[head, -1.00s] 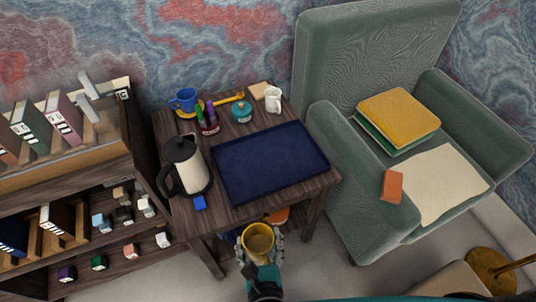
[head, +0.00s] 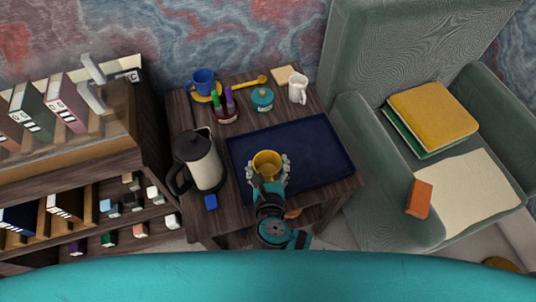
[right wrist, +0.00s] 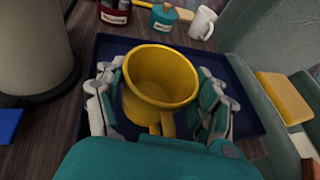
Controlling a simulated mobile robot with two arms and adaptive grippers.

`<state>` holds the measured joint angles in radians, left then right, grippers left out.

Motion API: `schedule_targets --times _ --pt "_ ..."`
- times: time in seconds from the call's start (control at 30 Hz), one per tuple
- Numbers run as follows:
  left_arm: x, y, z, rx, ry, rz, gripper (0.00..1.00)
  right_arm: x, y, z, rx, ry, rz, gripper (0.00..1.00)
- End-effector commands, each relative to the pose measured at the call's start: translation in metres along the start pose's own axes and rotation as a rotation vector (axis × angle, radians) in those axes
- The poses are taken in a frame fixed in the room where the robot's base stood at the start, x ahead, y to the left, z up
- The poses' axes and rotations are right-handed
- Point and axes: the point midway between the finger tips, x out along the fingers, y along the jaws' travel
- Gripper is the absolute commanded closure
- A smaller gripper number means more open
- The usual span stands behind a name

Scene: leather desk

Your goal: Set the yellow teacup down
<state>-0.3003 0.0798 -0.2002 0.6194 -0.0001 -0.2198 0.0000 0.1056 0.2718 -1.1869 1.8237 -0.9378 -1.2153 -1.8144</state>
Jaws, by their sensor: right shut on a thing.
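The yellow teacup (head: 267,163) is upright between the fingers of my right gripper (head: 269,172), which is shut on it. In the head view it is over the left front part of the dark blue tray (head: 318,150) on the small wooden table. In the right wrist view the teacup (right wrist: 160,77) fills the middle, with its handle toward my wrist and a finger on each side. The cup's base is hidden, so I cannot tell whether it touches the tray. My left gripper does not show.
A kettle (head: 204,163) and a small blue block (head: 211,202) stand left of the tray. Behind are a blue cup (head: 203,80), a teal pot (head: 262,99) and a white mug (head: 298,88). The tray's right side is clear. A green armchair (head: 375,165) stands right.

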Motion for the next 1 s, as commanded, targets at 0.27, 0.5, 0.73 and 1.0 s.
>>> schedule_targets --times 0.27,0.5,0.73,1.0 --pt "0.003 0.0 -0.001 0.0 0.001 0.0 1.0 0.049 0.001 0.016 0.0 -0.002 0.001 0.69" --pt "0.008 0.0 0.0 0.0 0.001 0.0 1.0 0.059 0.001 0.001 -0.002 0.001 0.0 0.69" --pt "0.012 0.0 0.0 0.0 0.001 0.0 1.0 0.066 0.002 -0.017 0.0 -0.001 0.001 0.69" --pt "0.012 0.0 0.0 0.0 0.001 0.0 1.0 0.066 0.002 -0.019 0.0 0.0 0.001 0.69"
